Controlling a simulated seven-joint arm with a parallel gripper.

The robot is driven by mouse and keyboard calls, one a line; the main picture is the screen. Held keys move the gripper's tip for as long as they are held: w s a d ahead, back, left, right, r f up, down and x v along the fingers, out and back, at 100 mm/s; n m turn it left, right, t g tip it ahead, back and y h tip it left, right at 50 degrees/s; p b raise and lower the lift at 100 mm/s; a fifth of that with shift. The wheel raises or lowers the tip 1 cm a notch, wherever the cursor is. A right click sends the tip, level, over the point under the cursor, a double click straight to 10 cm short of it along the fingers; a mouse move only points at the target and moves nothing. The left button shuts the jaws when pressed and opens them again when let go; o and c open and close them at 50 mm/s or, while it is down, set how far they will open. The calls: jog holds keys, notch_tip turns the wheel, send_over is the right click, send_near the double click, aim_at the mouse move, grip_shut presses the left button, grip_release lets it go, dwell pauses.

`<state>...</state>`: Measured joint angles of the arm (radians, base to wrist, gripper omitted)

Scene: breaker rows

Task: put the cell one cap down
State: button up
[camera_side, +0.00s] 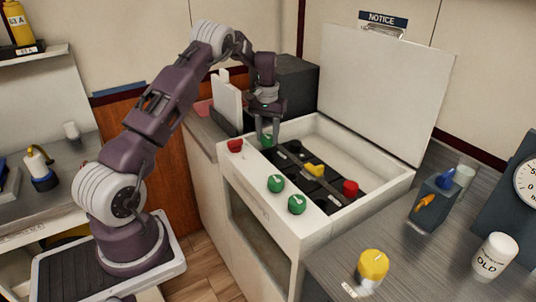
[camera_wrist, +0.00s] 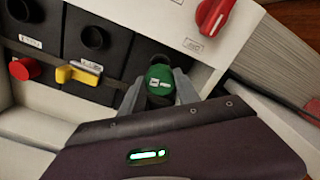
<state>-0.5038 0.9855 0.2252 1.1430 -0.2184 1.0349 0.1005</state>
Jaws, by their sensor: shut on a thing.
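The green cap (camera_wrist: 160,79), with a small pale label on it, is between the two grey fingers of my gripper (camera_wrist: 159,91). My gripper (camera_side: 267,134) is shut on it over the far left end of the black cell row (camera_side: 312,187) in the side view. The cap shows there as a little green (camera_side: 266,142) at the fingertips. A dark round part shows right behind the cap in the wrist view; I cannot tell whether the cap touches it. The label's text is too small to read.
In the wrist view, a yellow cap (camera_wrist: 78,75) and a red cap (camera_wrist: 25,68) sit on neighbouring cells, with open black necks (camera_wrist: 92,37) beside them. A red knob (camera_wrist: 213,15) is on the white front panel. The raised lid (camera_side: 385,90) stands behind the white box.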

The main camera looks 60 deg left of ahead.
jog(key=s+d+r+m, duration=0.1)
jog(key=s+d+r, duration=0.4)
jog(key=d+r, duration=0.1)
jog(key=shift+r, duration=0.9)
jog(key=shift+m, duration=0.4)
jog(key=s+d+r, duration=0.2)
jog(key=s+d, duration=0.1)
jog(key=s+d+r, duration=0.1)
jog(key=shift+s+d, duration=0.4)
notch_tip(320, 180, down, 9)
jog(key=shift+s+d+f, duration=0.1)
jog(key=shift+s+f, duration=0.05)
jog(key=shift+f, duration=0.05)
jog(key=shift+f, duration=0.2)
jog(key=o, duration=1.3)
jog(key=shift+c, duration=0.2)
